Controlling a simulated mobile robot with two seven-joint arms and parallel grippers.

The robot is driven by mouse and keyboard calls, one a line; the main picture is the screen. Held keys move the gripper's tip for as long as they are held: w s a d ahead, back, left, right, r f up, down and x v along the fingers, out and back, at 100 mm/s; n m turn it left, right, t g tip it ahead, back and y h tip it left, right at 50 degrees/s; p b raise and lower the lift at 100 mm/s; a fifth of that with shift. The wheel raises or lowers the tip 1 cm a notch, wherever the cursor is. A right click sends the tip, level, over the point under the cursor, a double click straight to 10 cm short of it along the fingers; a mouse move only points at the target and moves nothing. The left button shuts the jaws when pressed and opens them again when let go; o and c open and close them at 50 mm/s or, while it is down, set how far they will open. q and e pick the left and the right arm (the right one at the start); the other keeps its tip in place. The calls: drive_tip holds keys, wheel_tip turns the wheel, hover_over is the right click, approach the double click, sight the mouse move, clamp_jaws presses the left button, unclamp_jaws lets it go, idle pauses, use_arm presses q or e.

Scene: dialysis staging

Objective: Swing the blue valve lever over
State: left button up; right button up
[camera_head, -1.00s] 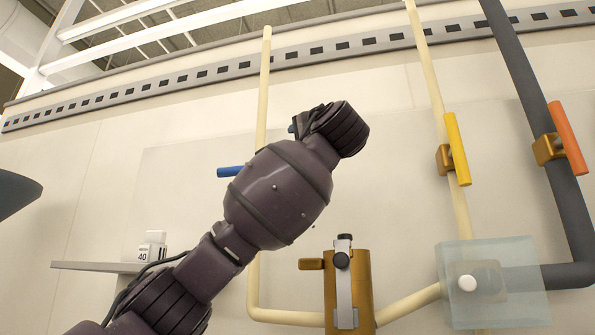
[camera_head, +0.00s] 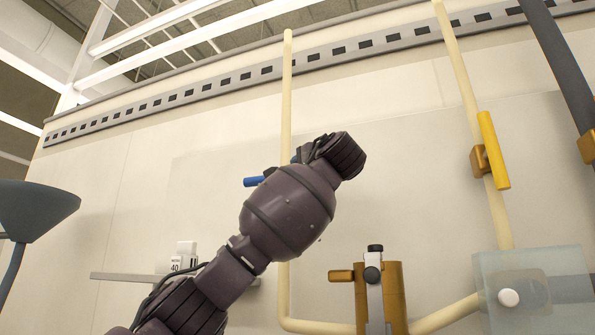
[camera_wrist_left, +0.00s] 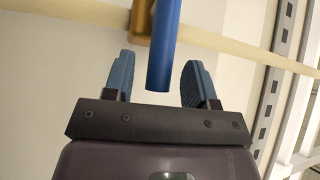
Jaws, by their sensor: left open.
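The blue valve lever (camera_wrist_left: 163,50) shows in the left wrist view. It points toward my left gripper (camera_wrist_left: 158,85), and its free end lies between the two open fingers, with gaps on both sides. The lever's brass valve body (camera_wrist_left: 142,22) sits on a cream pipe (camera_wrist_left: 75,12). In the head view, only the left end of the blue lever (camera_head: 254,181) shows; my left arm hides the rest and the valve body. My left gripper is hidden behind the arm in that view. My right gripper is not in view.
A yellow lever (camera_head: 493,150) sits on a second cream pipe (camera_head: 460,70) to the right. A brass fitting (camera_head: 394,295) and a translucent box (camera_head: 535,275) are below. A shelf (camera_head: 125,277) holds a small white block (camera_head: 186,252). A dark funnel-shaped object (camera_head: 40,208) is at the left.

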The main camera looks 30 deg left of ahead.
use_arm(q)
drive_tip(key=shift+x, duration=0.95)
clamp_jaws()
